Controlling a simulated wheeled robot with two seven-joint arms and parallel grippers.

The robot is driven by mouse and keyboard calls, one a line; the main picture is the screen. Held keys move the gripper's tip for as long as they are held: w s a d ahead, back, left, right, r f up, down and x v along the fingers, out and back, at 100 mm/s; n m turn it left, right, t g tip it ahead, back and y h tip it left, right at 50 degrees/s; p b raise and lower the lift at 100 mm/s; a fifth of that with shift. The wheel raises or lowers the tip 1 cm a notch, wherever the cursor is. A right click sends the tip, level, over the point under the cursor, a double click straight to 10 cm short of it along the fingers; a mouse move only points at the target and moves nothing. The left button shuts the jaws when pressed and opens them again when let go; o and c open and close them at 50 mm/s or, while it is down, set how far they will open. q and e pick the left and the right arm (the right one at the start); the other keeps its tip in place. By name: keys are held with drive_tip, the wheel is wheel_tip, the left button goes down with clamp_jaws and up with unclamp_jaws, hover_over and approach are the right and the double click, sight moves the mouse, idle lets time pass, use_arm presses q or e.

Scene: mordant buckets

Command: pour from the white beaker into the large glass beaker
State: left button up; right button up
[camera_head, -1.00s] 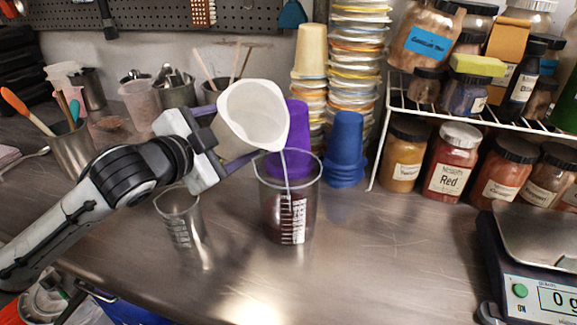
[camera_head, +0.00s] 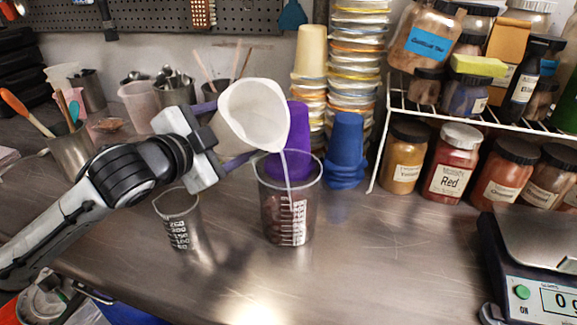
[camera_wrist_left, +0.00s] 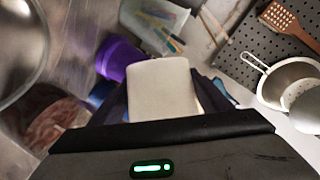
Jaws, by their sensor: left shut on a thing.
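The white beaker (camera_head: 256,115) is held tilted to the right by my left gripper (camera_head: 232,130), whose fingers are shut around it. In the left wrist view the white beaker (camera_wrist_left: 161,88) sits between the fingers. The large glass beaker (camera_head: 287,215) stands upright on the metal bench, below and to the right of the white beaker's lip. A thin pale stream runs from the lip down into the large glass beaker. Dark reddish content or colour shows through its glass. My right gripper is not in view.
A smaller glass beaker (camera_head: 179,222) stands left of the large one. Purple cups (camera_head: 299,123) and blue cups (camera_head: 347,150) stand behind. A scale (camera_head: 535,265) is at the right, pigment jars (camera_head: 453,163) at back right. The front middle of the bench is clear.

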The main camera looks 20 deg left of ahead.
use_arm(q)
drive_tip(key=shift+r+m+t+b, duration=0.3)
drive_tip(key=shift+r+m+b, duration=0.2)
drive_tip(key=shift+r, duration=0.35)
idle(2.1)
